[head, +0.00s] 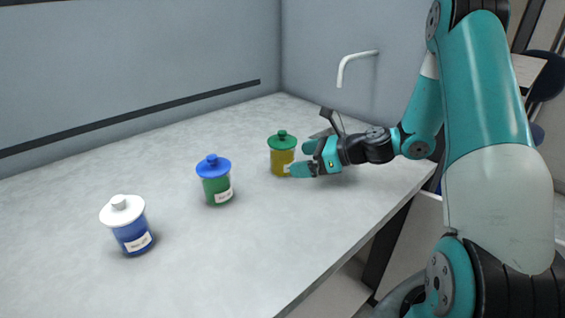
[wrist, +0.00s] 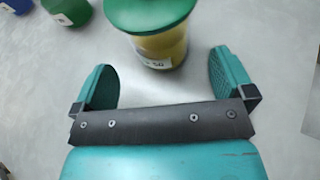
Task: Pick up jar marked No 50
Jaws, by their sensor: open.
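The jar marked No 50 is yellow with a green lid. It stands upright on the counter in the head view (head: 282,160), the farthest right of three jars. In the wrist view the jar (wrist: 160,48) shows at the top middle, its label partly reading "50". My gripper (head: 297,159) is beside the jar on its right in the head view. In the wrist view its two teal fingers (wrist: 160,75) are spread apart, one to each side of the jar's near side. Nothing is held between them.
A green jar with a blue lid (head: 216,186) and a blue jar with a white lid (head: 129,230) stand to the left on the grey counter (head: 250,250). A white tap (head: 352,65) is on the wall behind. The counter's front edge is at the right.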

